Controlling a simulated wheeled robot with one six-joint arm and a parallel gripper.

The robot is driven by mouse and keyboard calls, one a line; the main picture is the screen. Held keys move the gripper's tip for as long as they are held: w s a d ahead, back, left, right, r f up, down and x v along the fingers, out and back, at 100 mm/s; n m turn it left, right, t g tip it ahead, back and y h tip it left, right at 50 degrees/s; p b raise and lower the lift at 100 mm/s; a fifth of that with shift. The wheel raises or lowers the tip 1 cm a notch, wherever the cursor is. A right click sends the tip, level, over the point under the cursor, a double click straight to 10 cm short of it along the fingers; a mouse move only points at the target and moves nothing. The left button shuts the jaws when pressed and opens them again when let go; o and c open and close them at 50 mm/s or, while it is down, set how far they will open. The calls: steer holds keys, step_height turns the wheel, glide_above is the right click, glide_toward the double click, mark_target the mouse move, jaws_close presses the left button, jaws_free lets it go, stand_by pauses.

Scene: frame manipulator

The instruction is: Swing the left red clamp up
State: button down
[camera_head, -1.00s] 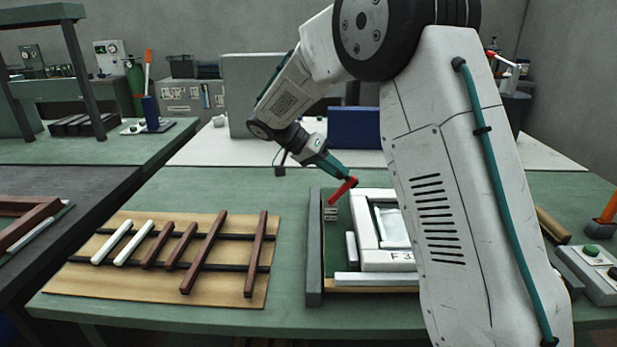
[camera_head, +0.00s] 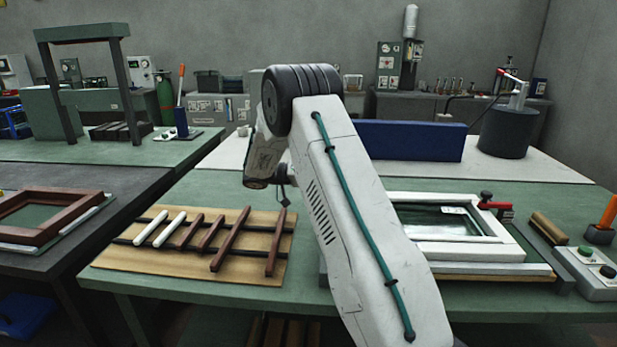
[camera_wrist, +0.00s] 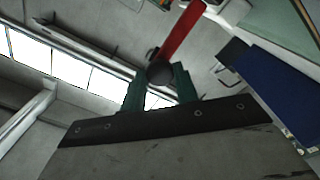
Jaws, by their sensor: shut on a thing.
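My gripper (camera_wrist: 159,82) shows in the wrist view with its two teal fingers closed on the black round knob (camera_wrist: 160,72) of a red clamp arm. The red bar (camera_wrist: 183,32) runs from the knob up and to the right, toward the picture's top edge. In the head view my arm hides the gripper and this left clamp. The right red clamp (camera_head: 495,206) lies across the right side of a white frame (camera_head: 463,251), with a black knob above it. The left part of the frame is hidden behind my arm.
A tan board (camera_head: 190,268) with white and brown strips lies left of my arm. A brown frame (camera_head: 40,212) is at far left. A blue block (camera_head: 410,141) and a dark cylinder (camera_head: 508,132) stand behind. A button box (camera_head: 592,268) is at right.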

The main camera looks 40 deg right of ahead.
steer(key=shift+f, duration=0.1)
stand_by(0.4)
steer(key=c, duration=1.1)
jaws_free()
steer(key=shift+o, duration=0.2)
steer(key=shift+w+a, duration=0.1)
